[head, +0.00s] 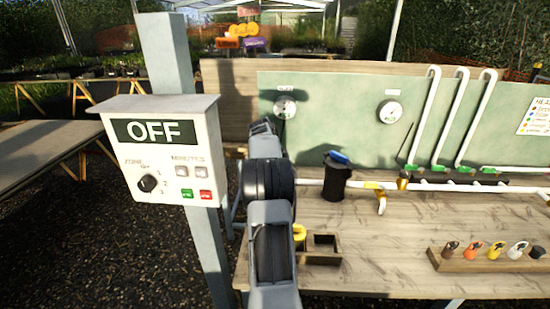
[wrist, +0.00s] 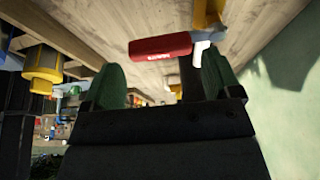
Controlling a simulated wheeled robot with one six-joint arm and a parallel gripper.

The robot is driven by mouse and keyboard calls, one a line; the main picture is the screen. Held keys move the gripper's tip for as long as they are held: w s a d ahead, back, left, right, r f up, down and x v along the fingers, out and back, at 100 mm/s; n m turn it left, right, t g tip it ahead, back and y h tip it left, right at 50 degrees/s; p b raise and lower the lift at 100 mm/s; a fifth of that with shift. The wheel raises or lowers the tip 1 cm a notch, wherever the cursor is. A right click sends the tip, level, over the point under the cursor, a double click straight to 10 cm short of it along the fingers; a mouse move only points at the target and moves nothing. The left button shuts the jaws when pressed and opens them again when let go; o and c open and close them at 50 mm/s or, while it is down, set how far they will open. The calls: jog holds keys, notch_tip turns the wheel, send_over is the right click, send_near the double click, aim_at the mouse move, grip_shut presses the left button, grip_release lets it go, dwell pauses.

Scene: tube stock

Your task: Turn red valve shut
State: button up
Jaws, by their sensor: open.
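The red valve handle (wrist: 160,47), a bar with small lettering, shows near the top middle of the wrist view. It lies across the space ahead of my gripper (wrist: 163,80), toward the right finger. The two green fingertips stand apart with nothing clearly held between them. A white part (wrist: 201,50) and a yellow fitting (wrist: 207,14) are beside the handle's right end. I cannot tell whether the handle touches a finger. In the head view my own arm covers the middle, and I make out neither the red handle nor my gripper's fingers there.
An OFF control box (head: 160,150) hangs on a post left of my arm. A green panel (head: 340,120) stands behind.

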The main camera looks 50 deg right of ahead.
jog(key=p+v, duration=0.1)
jog(key=v, duration=1)
jog(key=shift+s+r, duration=0.1)
dwell(0.4)
